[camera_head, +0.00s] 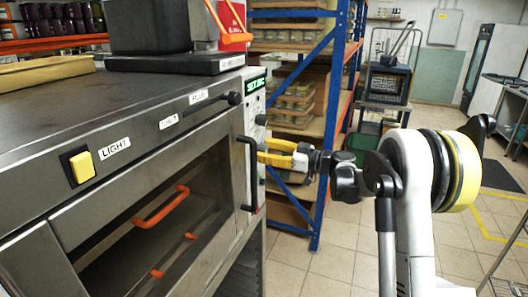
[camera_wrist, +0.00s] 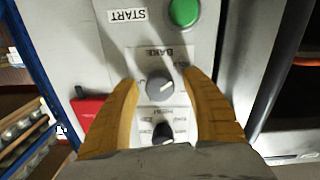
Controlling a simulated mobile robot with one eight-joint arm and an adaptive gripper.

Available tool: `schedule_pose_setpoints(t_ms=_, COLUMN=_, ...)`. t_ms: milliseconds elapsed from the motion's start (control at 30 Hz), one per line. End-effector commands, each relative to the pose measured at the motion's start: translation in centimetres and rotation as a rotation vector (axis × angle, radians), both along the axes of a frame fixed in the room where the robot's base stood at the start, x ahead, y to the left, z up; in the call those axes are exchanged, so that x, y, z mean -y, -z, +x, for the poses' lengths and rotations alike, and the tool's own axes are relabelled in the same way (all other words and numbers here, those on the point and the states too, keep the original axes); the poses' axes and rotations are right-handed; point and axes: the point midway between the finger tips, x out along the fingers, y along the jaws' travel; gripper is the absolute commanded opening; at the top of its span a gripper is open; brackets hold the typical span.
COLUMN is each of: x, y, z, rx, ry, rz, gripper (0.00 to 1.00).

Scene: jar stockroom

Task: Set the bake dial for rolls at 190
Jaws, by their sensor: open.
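The bake dial (camera_wrist: 160,85) is a grey round knob under an upside-down BAKE label in the wrist view. Small markings surround it, too blurred to read, and I cannot tell its setting. My gripper (camera_wrist: 163,80) is open, its two yellow fingers on either side of the dial. I cannot tell whether they touch it. In the head view my gripper (camera_head: 268,152) is at the oven's control panel (camera_head: 253,105), and the dial is hidden there. A green-lit display (camera_head: 256,84) sits higher on this panel.
A second dark knob (camera_wrist: 162,133) lies close to the bake dial, between the fingers. A green button (camera_wrist: 184,12) has a START label. The oven's black door handle (camera_head: 248,172) stands close beside my gripper. A blue-framed shelf (camera_head: 328,120) is behind.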

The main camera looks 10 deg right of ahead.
Motion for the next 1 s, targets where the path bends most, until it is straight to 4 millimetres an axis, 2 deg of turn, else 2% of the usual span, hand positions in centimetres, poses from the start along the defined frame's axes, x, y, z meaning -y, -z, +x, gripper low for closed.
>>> schedule_pose_setpoints(t_ms=67, x=0.00, y=-0.02, z=-0.02, rx=0.000, ry=0.000, rz=0.000, gripper=0.55)
schedule_pose_setpoints(t_ms=167, x=0.01, y=-0.01, z=-0.02, rx=0.000, ry=0.000, rz=0.000, gripper=0.29)
schedule_pose_setpoints(t_ms=233, x=0.01, y=-0.01, z=-0.02, rx=0.000, ry=0.000, rz=0.000, gripper=0.08)
schedule_pose_setpoints(t_ms=267, x=0.00, y=-0.01, z=-0.03, rx=0.000, ry=0.000, rz=0.000, gripper=0.01)
schedule_pose_setpoints(t_ms=667, x=0.00, y=-0.05, z=-0.03, rx=-0.047, ry=-0.001, rz=0.034, gripper=0.01)
schedule_pose_setpoints(t_ms=1000, x=-0.01, y=-0.14, z=-0.04, rx=-0.248, ry=-0.001, rz=0.180, gripper=0.00)
